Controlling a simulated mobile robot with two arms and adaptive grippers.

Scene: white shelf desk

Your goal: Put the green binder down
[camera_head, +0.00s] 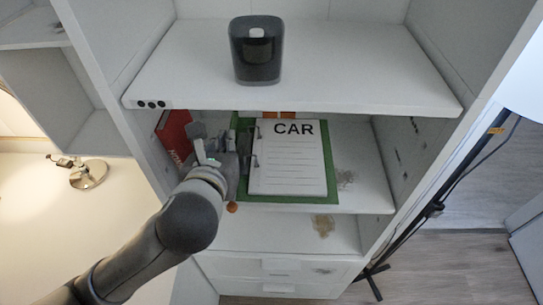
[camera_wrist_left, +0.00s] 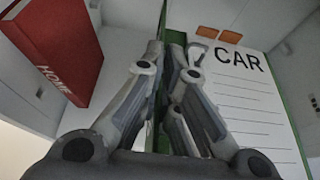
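The green binder (camera_head: 332,160) is in the middle compartment of the white shelf, with a white sheet marked "CAR" and ruled lines facing me. My left gripper (camera_head: 238,142) reaches in from the left and is at the binder's left edge. In the left wrist view, the fingers of my left gripper (camera_wrist_left: 168,62) close on both sides of the green binder's edge (camera_wrist_left: 175,38). I cannot tell whether the binder's lower edge touches the shelf board. My right gripper is not in view.
A red binder (camera_head: 174,135) stands at the left side of the same compartment, close to my gripper; it also shows in the left wrist view (camera_wrist_left: 55,50). A dark speaker-like device (camera_head: 256,62) stands on the board above. Free room lies right of the green binder.

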